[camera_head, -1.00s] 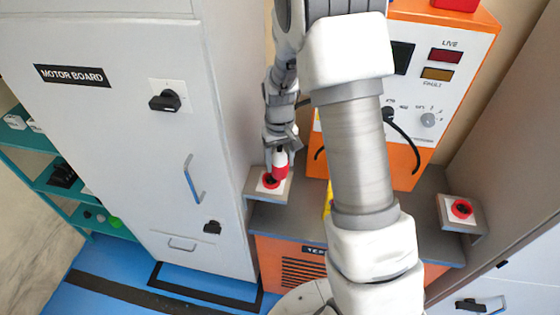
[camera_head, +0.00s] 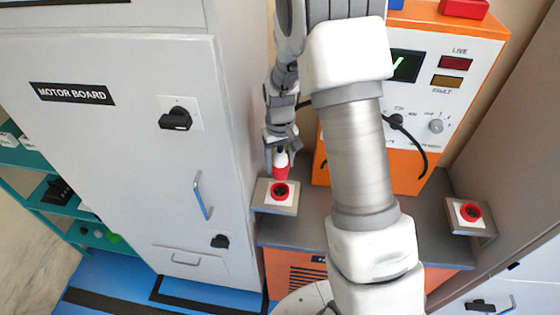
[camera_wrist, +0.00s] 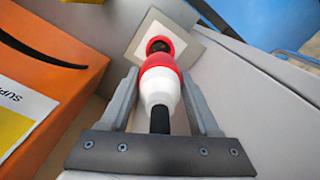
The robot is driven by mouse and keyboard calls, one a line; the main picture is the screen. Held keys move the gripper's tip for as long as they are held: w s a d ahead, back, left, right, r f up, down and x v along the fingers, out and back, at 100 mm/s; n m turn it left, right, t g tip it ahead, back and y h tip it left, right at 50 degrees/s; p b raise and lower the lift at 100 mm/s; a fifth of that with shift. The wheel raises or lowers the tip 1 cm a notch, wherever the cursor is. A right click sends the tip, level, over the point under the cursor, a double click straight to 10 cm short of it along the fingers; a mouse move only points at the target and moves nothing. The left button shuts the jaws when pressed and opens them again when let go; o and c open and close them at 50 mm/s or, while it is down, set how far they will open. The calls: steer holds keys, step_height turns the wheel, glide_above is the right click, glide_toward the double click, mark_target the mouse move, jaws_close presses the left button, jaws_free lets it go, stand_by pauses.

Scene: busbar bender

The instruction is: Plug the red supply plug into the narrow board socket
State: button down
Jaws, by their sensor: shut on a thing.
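My gripper (camera_head: 281,146) is shut on the red and white supply plug (camera_head: 281,164), whose red end points toward a red round socket (camera_head: 280,190). That socket sits on a white square on a grey plate beside the motor board cabinet. In the wrist view, the plug (camera_wrist: 158,84) lies between both fingers, with a black cable end toward the palm. The red socket ring (camera_wrist: 160,43) shows just beyond its red end and is partly covered by it. The plug looks outside the socket; the exact gap is hard to tell. A second red socket (camera_head: 470,212) sits on a similar plate at right.
The white motor board cabinet (camera_head: 120,140) rises close to the left of my gripper. An orange supply unit (camera_head: 455,90) with a black cable stands on the grey bench (camera_head: 310,228) behind my arm. Another cabinet wall bounds the right. My arm hides the bench middle.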

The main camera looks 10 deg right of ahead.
steer(key=shift+f+b, duration=2.45)
steer(key=shift+f, duration=0.45)
steer(key=shift+f+b, duration=1.7)
steer(key=shift+b, duration=0.05)
steer(key=shift+c, duration=0.2)
jaws_free()
steer(key=shift+r, duration=0.1)
step_height(320, 180, up, 17)
steer(key=shift+r, duration=0.2)
stand_by(0.3)
